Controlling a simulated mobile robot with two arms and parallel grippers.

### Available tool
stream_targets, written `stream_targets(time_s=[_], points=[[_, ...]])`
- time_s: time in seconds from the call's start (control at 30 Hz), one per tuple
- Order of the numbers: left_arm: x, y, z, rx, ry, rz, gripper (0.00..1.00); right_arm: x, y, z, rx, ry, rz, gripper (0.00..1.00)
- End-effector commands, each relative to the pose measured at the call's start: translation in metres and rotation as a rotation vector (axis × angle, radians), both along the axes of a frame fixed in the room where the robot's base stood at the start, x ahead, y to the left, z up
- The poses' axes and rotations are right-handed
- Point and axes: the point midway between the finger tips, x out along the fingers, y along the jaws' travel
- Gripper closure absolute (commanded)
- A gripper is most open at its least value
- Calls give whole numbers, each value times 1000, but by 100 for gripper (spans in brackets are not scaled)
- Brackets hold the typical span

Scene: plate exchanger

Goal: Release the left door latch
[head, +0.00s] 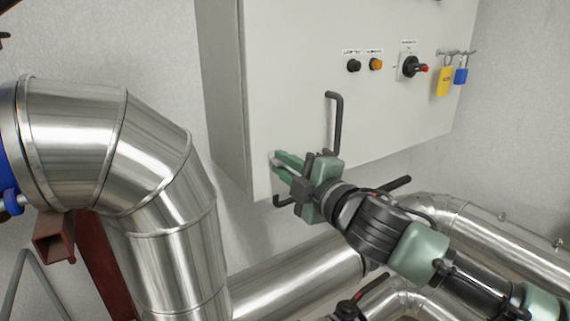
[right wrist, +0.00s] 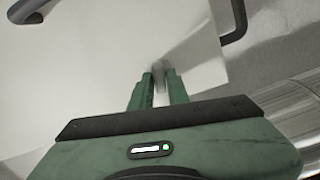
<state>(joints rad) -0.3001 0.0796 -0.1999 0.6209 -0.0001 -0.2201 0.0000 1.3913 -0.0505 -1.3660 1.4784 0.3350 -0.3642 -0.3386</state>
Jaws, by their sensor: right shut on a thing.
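The left door latch shows as a small grey piece (head: 275,157) low on the cabinet front, close to its left edge. My right gripper (head: 282,164) reaches it from the lower right, with its green fingers closed around it. In the right wrist view, the blurred grey latch (right wrist: 160,78) stands between the two fingertips (right wrist: 160,84). The fingers hide much of it, so I cannot tell how far it is turned. The door face (head: 290,70) looks flat. My left gripper is not in view.
The cabinet has two buttons (head: 364,65), a rotary switch (head: 409,67) and hanging padlocks (head: 452,77). Thick metal pipes run at left (head: 150,160) and below (head: 300,285).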

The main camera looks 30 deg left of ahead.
Motion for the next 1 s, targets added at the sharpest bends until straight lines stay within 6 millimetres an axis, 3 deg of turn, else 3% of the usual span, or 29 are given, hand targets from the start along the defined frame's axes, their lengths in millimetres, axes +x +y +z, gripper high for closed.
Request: stream_targets(time_s=[0.4,1.0], points=[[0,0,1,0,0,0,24,0,0,-2,-82,-192,-1,100],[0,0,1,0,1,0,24,0,0,-2,-95,-225,-1,100]])
